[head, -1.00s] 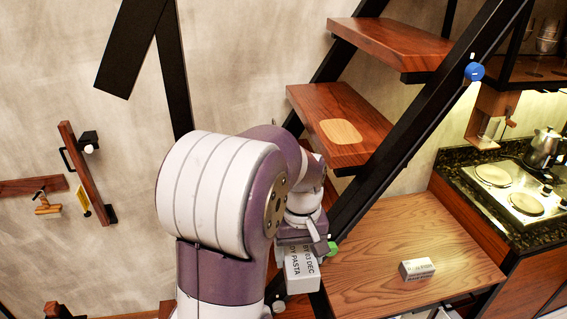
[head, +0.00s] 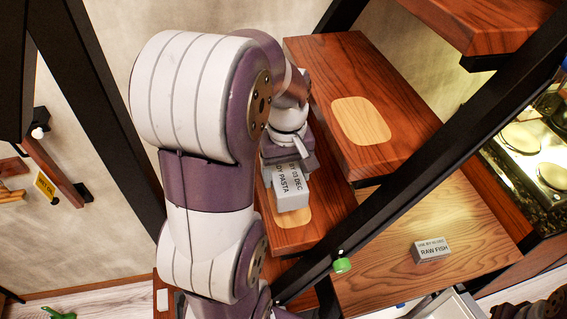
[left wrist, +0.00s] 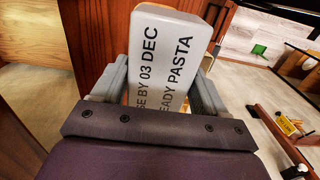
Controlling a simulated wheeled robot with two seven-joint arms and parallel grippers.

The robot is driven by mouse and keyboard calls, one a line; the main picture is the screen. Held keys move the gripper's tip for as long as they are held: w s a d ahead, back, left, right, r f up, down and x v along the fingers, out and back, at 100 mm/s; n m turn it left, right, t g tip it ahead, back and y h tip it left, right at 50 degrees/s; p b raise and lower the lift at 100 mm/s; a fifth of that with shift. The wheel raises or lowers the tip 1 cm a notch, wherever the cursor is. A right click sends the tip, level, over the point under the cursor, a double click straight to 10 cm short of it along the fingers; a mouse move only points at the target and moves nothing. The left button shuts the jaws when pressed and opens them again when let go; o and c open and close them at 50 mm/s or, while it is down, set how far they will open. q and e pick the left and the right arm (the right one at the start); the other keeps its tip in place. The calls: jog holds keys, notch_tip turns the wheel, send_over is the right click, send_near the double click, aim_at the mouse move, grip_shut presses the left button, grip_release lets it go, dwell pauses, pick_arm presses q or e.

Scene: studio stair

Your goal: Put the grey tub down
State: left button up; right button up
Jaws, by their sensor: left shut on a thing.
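The grey tub (head: 291,190) is a small light-grey block lettered "USE BY 03 DEC, READY PASTA". My left gripper (head: 287,160) is shut on it in the head view. In the left wrist view the tub (left wrist: 172,50) sits between the two fingers of my left gripper (left wrist: 157,98), lettering facing the camera. In the head view the tub appears over a wooden stair tread (head: 328,212) and covers part of a pale inlaid pad (head: 298,225). I cannot tell whether it touches the tread. My right gripper is not in view.
A higher tread (head: 320,70) has a bare pale pad (head: 361,121). A grey tub marked "RAW FISH" (head: 432,250) stands on the wide wooden surface (head: 385,265) at the right. A black sloping stair beam (head: 420,180) runs between, with a green knob (head: 342,265).

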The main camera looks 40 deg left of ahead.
aim_at(287, 178)
pick_arm(q)
jog(key=f, duration=0.1)
jog(key=s+d+f+p, duration=0.1)
jog(key=shift+f, duration=0.4)
jog(key=f, duration=0.3)
jog(key=f+p, duration=0.1)
jog(key=shift+w+a+f, duration=0.2)
jog(key=shift+w+a, duration=0.1)
jog(key=shift+w+a+f, duration=0.1)
jog(key=shift+f, duration=0.1)
jog(key=shift+r, duration=0.1)
jog(key=shift+s+d, duration=0.25)
jog(key=shift+s, duration=0.05)
jog(key=o, duration=1)
jog(key=shift+o, duration=1.4)
jog(key=shift+w+a+f, duration=0.15)
jog(key=shift+f, duration=0.05)
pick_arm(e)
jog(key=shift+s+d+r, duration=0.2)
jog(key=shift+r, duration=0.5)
